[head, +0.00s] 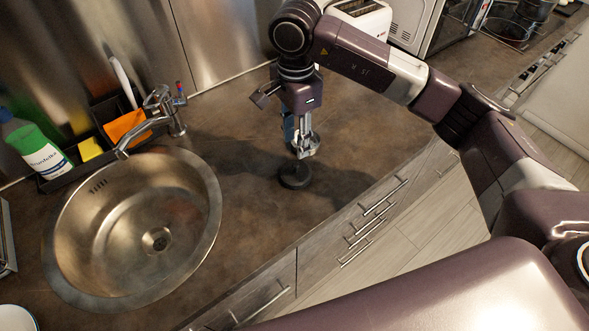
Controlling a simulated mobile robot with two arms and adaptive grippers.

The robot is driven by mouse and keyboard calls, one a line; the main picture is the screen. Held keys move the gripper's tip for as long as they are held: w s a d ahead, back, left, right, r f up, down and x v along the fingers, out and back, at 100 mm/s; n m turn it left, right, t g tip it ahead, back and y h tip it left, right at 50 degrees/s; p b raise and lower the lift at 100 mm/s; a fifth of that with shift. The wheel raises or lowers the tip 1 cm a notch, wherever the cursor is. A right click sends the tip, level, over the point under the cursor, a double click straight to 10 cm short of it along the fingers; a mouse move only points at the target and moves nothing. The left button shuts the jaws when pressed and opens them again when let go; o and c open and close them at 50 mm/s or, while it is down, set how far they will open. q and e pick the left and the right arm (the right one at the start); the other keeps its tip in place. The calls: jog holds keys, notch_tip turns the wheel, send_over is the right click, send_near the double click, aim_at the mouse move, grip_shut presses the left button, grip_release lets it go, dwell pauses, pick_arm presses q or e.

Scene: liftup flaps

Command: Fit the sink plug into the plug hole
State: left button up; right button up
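The sink plug (294,175) is a dark round disc. It is on or just above the brown worktop, to the right of the sink; I cannot tell which. My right gripper (301,152) points down right over the plug, with its fingertips at or very near the plug's top. Whether the fingers are closed on it is too small to tell. The round steel sink (205,225) is at the left, and its plug hole (157,240) shows uncovered in the bottom of the basin. My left gripper is out of view.
The tap (160,108) reaches over the sink's back rim. A dark caddy (58,182) behind the sink holds a green-and-white bottle (40,152) and sponges. A white toaster (362,16) stands at the back. The worktop between plug and sink is clear.

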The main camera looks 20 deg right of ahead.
aim_at(296, 164)
notch_tip(296, 164, down, 2)
jog(key=shift+s+p, duration=0.15)
jog(key=shift+p, duration=0.2)
notch_tip(296, 164, down, 4)
jog(key=shift+s+f+p, duration=0.1)
jog(key=shift+s+p, duration=0.05)
jog(key=shift+p, duration=1.05)
jog(key=shift+f, duration=0.6)
grip_shut()
